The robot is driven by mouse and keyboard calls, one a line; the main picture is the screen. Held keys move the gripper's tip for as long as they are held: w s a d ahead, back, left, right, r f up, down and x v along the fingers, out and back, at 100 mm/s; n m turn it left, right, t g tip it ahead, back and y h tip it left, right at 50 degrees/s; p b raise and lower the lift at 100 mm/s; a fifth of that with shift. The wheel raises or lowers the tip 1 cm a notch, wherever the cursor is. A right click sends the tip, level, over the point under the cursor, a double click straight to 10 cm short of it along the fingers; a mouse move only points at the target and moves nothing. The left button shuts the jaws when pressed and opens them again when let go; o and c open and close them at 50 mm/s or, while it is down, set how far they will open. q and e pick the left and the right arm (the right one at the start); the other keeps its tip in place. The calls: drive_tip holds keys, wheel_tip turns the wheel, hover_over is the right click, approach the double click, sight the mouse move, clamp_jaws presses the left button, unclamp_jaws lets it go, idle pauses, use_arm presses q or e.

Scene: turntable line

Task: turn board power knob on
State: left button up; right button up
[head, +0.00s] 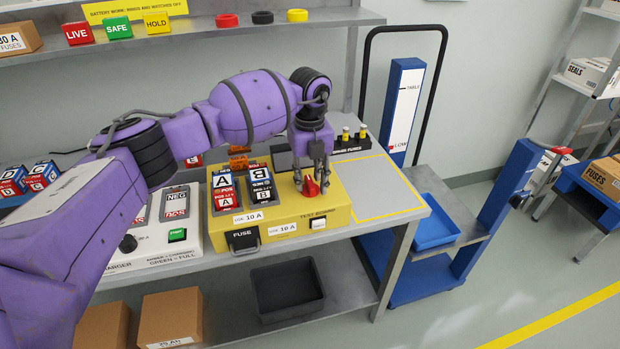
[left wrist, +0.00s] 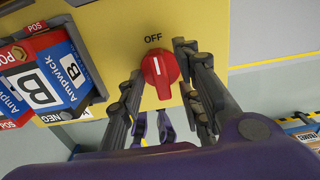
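The red power knob (head: 311,186) sits on the top right of the yellow test board (head: 342,210). In the left wrist view the red knob (left wrist: 160,72) has a white line, and its upper end points toward the word OFF. My left gripper (head: 312,176) is above the knob. In the left wrist view its fingers (left wrist: 160,95) are spread on either side of the knob, with a gap on each side. Batteries A (head: 224,192) and B (head: 261,185) stand in the board's slots to the left. My right gripper is not in view.
A charger box (head: 150,240) with a green start button stands left of the board. A fuse rack (head: 350,143) stands behind it. Bare bench with a yellow outline (head: 375,187) lies to the right. A shelf (head: 200,30) runs above the bench.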

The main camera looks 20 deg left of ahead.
use_arm(q)
clamp_jaws()
